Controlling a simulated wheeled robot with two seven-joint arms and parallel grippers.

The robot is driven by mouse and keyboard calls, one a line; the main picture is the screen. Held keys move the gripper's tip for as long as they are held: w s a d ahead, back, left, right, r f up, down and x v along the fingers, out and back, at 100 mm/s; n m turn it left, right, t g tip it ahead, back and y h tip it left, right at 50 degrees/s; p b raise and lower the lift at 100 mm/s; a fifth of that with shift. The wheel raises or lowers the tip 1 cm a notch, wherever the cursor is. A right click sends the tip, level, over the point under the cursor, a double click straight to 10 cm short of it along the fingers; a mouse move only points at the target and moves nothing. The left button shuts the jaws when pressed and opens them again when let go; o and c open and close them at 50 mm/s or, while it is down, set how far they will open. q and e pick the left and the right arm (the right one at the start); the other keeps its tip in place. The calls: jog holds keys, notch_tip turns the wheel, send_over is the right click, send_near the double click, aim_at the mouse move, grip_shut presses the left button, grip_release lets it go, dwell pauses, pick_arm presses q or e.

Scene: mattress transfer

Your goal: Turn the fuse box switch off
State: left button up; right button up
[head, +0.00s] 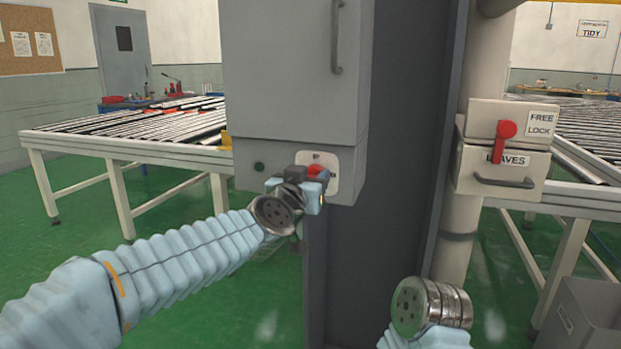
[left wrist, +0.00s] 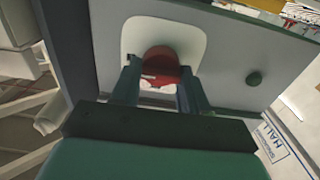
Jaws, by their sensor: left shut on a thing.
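The grey fuse box (head: 270,90) hangs on a dark column in the head view. Its red switch (head: 318,172) sits on a white plate (head: 331,160) at the lower front. My left gripper (head: 312,188) is at this switch, shut on it. In the left wrist view the two fingers stand on either side of the red switch (left wrist: 160,66), against the white plate (left wrist: 194,42). The gripper hides part of the switch and plate, so its exact setting is hard to tell. My right wrist shows low in the head view, but its fingers are not seen.
A green round button (head: 259,167) is left of the switch. A beige box with a red lever (head: 505,136) and "FREE LOCK" label is on a pipe to the right. Roller tables (head: 120,148) stand behind on both sides. A grey bin (head: 585,315) is lower right.

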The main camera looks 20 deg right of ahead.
pick_arm(q)
jog(key=shift+c, duration=0.7)
jog(key=shift+n, duration=0.4)
jog(key=n, duration=0.2)
jog(key=shift+a+n, duration=0.1)
jog(key=shift+n, duration=0.3)
jog(key=n+b, duration=0.1)
jog(key=n, duration=1.3)
jog(key=shift+w+a+f+b, duration=0.15)
jog(key=shift+f+b, duration=0.05)
jog(key=shift+b, duration=0.2)
jog(key=shift+n, duration=0.3)
